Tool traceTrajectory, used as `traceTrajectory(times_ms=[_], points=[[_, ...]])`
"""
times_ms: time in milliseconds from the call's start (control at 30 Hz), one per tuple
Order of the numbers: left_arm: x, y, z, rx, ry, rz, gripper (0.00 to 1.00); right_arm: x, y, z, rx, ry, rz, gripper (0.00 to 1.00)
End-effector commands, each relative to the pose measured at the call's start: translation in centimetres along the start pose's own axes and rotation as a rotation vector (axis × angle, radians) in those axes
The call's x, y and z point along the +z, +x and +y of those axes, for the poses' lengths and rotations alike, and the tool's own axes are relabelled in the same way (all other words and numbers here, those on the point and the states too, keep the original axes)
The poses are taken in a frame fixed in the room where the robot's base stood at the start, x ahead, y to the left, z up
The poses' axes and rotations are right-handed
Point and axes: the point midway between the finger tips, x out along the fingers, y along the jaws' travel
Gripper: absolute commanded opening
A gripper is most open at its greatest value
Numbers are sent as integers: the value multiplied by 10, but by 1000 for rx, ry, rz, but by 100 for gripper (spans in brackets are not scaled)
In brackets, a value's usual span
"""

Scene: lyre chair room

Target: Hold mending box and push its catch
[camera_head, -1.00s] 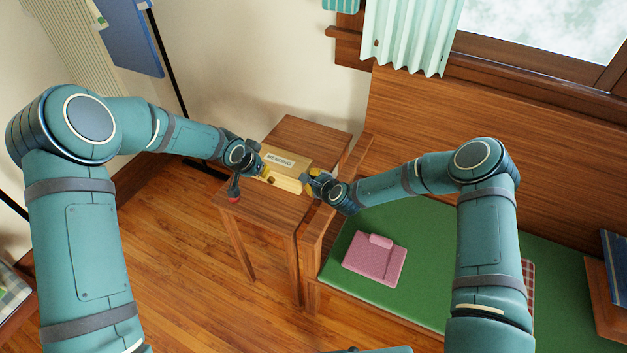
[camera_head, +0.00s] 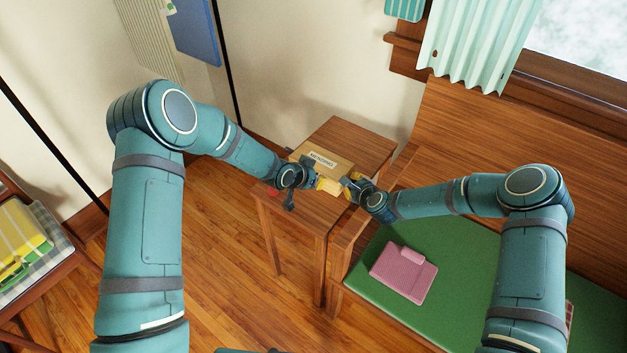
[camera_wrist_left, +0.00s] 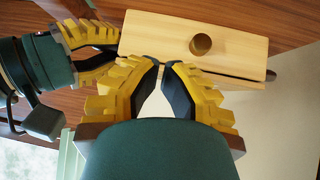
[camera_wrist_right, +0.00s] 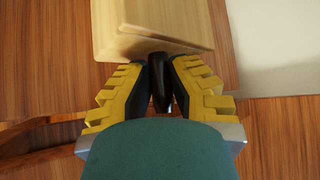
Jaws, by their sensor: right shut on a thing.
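The mending box (camera_head: 336,166), pale wood with a label on its lid, sits on the small wooden table. My left gripper (camera_head: 316,183) is at the box's front, fingertips together and empty. In the left wrist view its tips (camera_wrist_left: 161,66) are just below the box front, left of the catch; I cannot tell if they touch it. My right gripper (camera_head: 349,185) is shut on a dark handle-like piece (camera_wrist_right: 158,82) at the box's side, partly hidden by the fingers.
The small table (camera_head: 361,139) has bare top behind the box. A bench with a green cushion (camera_head: 379,286) stands to the right, with a pink folded item (camera_head: 404,272) on it.

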Motion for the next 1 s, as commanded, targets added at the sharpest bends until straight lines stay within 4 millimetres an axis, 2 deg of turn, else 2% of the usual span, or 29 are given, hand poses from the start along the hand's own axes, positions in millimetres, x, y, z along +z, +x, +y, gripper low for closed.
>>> traceTrajectory(times_ms=[200, 400, 567, 800, 1000], points=[[17, 16, 4, -74, 16, 190, 0, -1, 0, 4, 8, 2, 1, 0], [37, 16, -7, -238, 58, 327, 0, -1, 0, 4, 8, 2, 1, 0], [60, 6, -22, -420, 118, 396, 0, -1, 0, 4, 8, 2, 1, 0], [94, -23, -40, -700, 241, 424, 0, -1, 0, 4, 8, 2, 1, 0], [109, -41, -47, -835, 312, 417, 0, -1, 0, 4, 9, 2, 1, 0]])
